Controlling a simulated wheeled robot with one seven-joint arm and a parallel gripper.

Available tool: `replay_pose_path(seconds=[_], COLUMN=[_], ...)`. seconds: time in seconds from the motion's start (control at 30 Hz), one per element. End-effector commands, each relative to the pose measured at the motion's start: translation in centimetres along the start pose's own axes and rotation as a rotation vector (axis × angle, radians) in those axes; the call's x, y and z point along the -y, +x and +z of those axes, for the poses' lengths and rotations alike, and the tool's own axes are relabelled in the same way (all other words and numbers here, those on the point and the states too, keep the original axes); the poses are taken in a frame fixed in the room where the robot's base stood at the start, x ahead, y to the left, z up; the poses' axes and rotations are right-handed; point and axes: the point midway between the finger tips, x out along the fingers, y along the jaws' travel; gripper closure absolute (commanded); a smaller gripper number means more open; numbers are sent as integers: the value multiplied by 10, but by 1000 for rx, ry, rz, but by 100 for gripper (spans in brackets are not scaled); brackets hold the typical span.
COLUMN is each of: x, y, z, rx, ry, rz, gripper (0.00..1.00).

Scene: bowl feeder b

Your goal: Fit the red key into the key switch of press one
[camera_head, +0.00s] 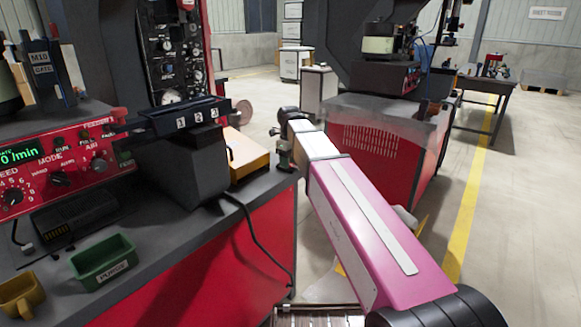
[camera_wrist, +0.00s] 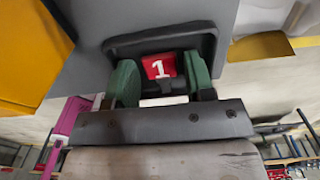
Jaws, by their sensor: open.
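In the wrist view, a red piece with a white 1 (camera_wrist: 159,66), which looks like the red key's head, shows in front of a dark rounded frame (camera_wrist: 120,45). My gripper (camera_wrist: 158,78) is open, with one green finger on each side of the red piece. The fingers look very close to it; I cannot tell whether they touch. The key's shaft is hidden. In the head view, my gripper (camera_head: 285,153) is small at the end of my pink arm, by the bench's right edge. I cannot make out the key switch for certain.
A black rack marked 1, 2, 3 (camera_head: 197,118) and an orange box (camera_head: 247,154) stand on the bench. A red control panel (camera_head: 62,165), a green bin (camera_head: 103,262) and a yellow cup (camera_head: 20,295) are at left. A red machine (camera_head: 385,150) stands behind my arm.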

Motion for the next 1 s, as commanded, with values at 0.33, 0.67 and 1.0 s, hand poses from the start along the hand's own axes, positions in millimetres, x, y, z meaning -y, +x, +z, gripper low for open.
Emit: replay_pose_path(seconds=[0.33, 0.67, 1.0], x=[0, 0, 1], y=[2, 1, -35], z=[0, 0, 1], rx=[0, 0, 2], ry=[0, 0, 0], rz=[0, 0, -2], gripper=[74, 87, 87])
